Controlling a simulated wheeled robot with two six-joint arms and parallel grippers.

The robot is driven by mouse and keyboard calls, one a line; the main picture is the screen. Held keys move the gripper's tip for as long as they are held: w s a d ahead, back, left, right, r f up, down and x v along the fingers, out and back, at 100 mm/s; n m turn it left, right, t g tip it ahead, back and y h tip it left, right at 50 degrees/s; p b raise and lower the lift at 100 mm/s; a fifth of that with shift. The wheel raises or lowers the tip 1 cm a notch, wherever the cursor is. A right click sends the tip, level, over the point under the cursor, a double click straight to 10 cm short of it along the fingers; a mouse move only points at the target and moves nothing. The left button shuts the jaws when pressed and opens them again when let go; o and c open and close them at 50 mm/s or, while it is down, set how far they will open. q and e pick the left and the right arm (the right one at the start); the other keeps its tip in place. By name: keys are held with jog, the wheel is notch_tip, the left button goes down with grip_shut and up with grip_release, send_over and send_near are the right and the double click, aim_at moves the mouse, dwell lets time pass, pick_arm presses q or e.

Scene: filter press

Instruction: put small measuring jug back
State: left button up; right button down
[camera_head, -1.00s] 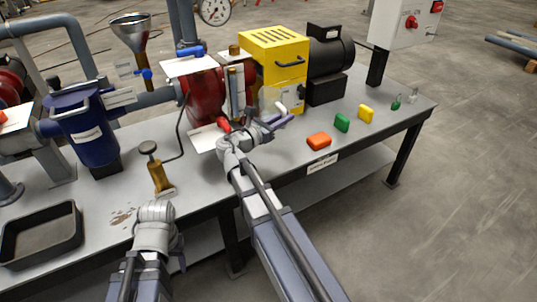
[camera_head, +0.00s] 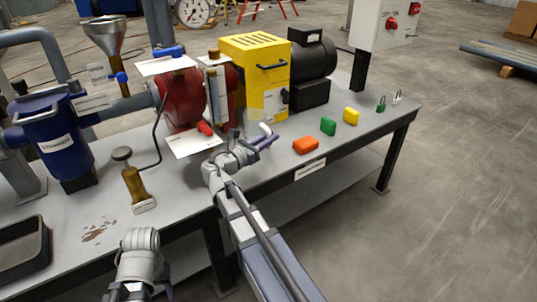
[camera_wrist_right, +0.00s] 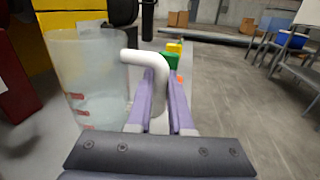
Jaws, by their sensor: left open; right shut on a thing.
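The small measuring jug (camera_wrist_right: 88,85) is a clear, translucent beaker with red marks and a white handle (camera_wrist_right: 150,75). It stands out at the left of the right wrist view. In the head view the jug (camera_head: 251,130) is faint, in front of the yellow pump guard. My right gripper (camera_wrist_right: 160,100) is shut on its white handle; it also shows in the head view (camera_head: 264,141). I cannot tell whether the jug's base touches the bench. My left gripper (camera_head: 168,291) is at the bottom left, mostly hidden by its wrist, open.
The grey bench (camera_head: 215,185) holds a red pump body (camera_head: 186,98), yellow guard (camera_head: 258,60), blue vessel (camera_head: 58,145) and brass hand pump (camera_head: 135,185). Orange (camera_head: 305,145), green (camera_head: 328,126) and yellow (camera_head: 351,116) blocks lie right of the jug. A black tray (camera_head: 25,250) sits at left.

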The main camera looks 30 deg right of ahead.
aim_at(269, 148)
jog(key=shift+f+b, duration=1.8)
jog(key=shift+f, duration=0.2)
jog(key=c, duration=0.8)
grip_release()
jog(key=shift+r, duration=0.25)
jog(key=v, duration=1.2)
